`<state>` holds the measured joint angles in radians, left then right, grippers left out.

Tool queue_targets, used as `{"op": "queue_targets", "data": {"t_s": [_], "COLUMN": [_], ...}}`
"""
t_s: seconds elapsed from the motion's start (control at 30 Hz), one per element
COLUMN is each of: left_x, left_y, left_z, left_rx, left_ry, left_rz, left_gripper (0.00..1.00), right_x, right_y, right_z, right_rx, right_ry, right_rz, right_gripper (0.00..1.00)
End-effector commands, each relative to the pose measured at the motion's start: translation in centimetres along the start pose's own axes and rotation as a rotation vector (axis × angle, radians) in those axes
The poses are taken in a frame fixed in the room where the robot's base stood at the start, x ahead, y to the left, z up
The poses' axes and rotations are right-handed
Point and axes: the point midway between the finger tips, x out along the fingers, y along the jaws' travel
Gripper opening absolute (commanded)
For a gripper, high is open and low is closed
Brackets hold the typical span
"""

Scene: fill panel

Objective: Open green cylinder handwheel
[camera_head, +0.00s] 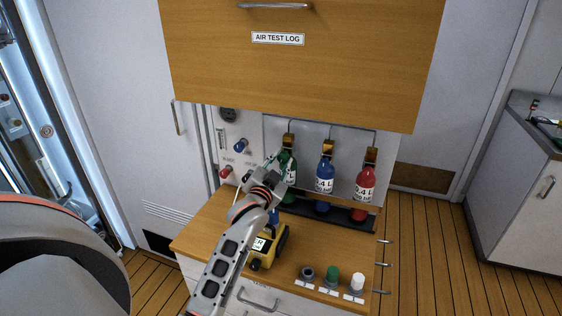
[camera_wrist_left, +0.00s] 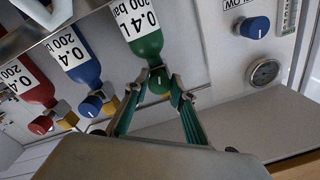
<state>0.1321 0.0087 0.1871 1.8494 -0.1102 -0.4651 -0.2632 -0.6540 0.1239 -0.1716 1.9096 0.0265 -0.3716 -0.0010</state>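The green cylinder (camera_head: 289,167) hangs leftmost of three in the panel bay. It is upside down in the left wrist view (camera_wrist_left: 142,35), with its green handwheel (camera_wrist_left: 159,84) at its valve end. My left gripper (camera_head: 283,155) is at that valve in the head view and hides part of it. In the left wrist view the fingertips (camera_wrist_left: 162,80) are on either side of the handwheel. I see no clear gap between tips and wheel, and cannot tell if they press on it. My right gripper is not in view.
The blue cylinder (camera_head: 325,176) and red cylinder (camera_head: 364,186) stand close to the right of the green one. A wooden cabinet (camera_head: 300,70) overhangs the bay. On the counter are a yellow device (camera_head: 270,246) and small capped items (camera_head: 332,273). Blue (camera_head: 241,145) and red knobs (camera_head: 226,171) are left.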

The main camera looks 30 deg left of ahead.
Motion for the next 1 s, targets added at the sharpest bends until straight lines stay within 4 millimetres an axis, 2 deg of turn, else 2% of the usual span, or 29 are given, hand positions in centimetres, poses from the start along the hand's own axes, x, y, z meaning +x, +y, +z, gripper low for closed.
{"op": "queue_targets", "data": {"t_s": [0.47,0.57,1.0], "left_x": [-0.5,-1.8,-10.1], "left_y": [0.1,0.1,0.0], "left_z": [0.1,0.1,0.0], "left_rx": [0.001,0.001,0.000], "left_ry": [-0.001,-0.001,0.000], "left_rz": [0.001,0.001,0.001], "left_gripper": [0.39,0.39,0.39], "right_x": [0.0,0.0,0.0], "right_y": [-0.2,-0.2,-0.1], "right_z": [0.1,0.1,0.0], "right_rx": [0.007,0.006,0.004], "right_ry": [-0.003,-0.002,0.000], "right_rz": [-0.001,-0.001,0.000], "right_gripper": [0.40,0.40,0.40]}}
